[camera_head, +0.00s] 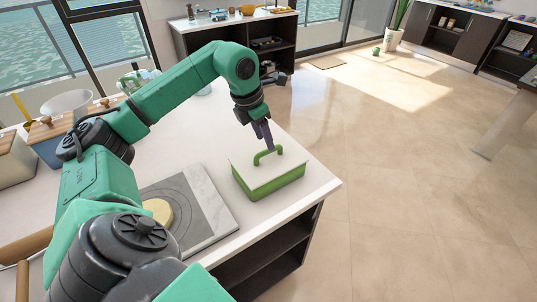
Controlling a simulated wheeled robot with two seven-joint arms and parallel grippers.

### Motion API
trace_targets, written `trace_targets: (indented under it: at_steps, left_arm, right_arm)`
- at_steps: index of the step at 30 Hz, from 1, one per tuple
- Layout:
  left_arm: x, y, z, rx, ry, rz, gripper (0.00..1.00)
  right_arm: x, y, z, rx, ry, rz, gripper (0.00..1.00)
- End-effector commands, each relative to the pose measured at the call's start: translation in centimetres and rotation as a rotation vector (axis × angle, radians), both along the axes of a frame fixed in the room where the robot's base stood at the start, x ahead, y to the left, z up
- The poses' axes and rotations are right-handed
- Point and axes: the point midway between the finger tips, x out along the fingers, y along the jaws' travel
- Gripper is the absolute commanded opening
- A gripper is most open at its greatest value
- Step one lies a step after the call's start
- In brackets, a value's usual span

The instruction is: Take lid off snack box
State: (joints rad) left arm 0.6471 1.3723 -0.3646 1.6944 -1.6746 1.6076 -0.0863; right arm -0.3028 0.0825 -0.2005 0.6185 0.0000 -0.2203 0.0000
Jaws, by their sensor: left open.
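The snack box (272,191) is a green rectangular box standing near the right corner of the white counter. Its pale lid (287,165) sits on top and has a green arched handle (258,157). My left gripper (268,146) comes down from above and is open at the handle, with its fingertips close to the handle's upper part. I cannot tell whether the fingers touch it. My right gripper is not in view.
The white counter (222,140) has a cooktop (205,205) left of the box, with a yellow round item (158,211) on it. Containers and a white bowl (66,102) stand at the left. Open floor lies to the right.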

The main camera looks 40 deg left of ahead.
Motion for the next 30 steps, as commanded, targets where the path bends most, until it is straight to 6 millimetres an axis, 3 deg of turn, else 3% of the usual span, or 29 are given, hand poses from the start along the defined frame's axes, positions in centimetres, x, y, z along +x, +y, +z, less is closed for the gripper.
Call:
trace_targets:
  at_steps: [7,14,18,30]
  left_arm:
    - [0.7,-0.5,-4.0,-0.001,0.003,-0.001,0.53]
    - [0.8,-0.5,-4.6,0.0,-0.001,-0.001,0.53]
    - [0.8,-0.5,-4.6,0.0,0.0,-0.001,0.0]
    - [0.9,-0.5,-4.2,0.0,-0.002,-0.001,0.0]
  right_arm:
    - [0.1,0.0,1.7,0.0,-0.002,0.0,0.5]
    - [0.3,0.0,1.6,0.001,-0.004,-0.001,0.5]
    - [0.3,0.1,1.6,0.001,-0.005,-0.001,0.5]
    - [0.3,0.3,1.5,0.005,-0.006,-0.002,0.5]
